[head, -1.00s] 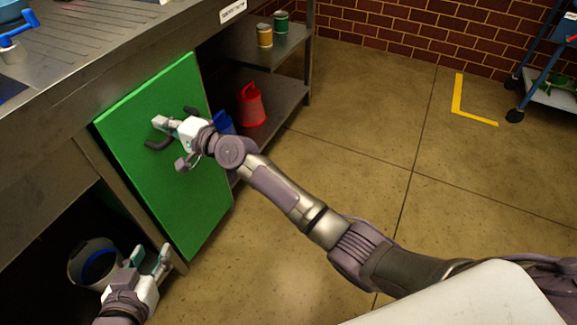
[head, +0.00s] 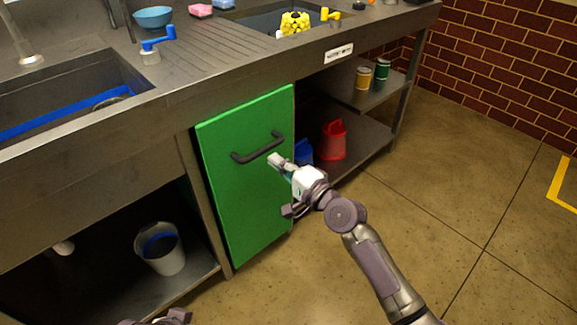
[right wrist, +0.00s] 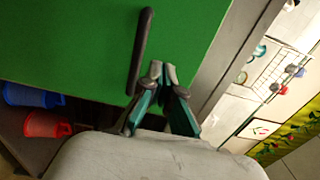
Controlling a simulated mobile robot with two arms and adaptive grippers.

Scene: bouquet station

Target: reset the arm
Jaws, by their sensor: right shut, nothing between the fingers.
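My right gripper (head: 275,160) is in front of the green cabinet door (head: 240,205), its fingertips just below the right part of the dark bar handle (head: 258,148). In the right wrist view the fingers (right wrist: 160,72) are shut with nothing between them, and the handle (right wrist: 140,50) is beside them, not gripped. A small gap seems to lie between them, but touching cannot be ruled out. The door looks closed. Only a sliver of my left gripper (head: 165,319) shows at the bottom edge of the head view; its fingers cannot be made out.
A steel counter (head: 200,85) with a sink runs above the door. A white bucket (head: 165,262) stands on the lower left shelf. Red (head: 334,140) and blue (head: 303,152) jugs stand right of the door, with two cans above. The floor (head: 440,215) at right is clear.

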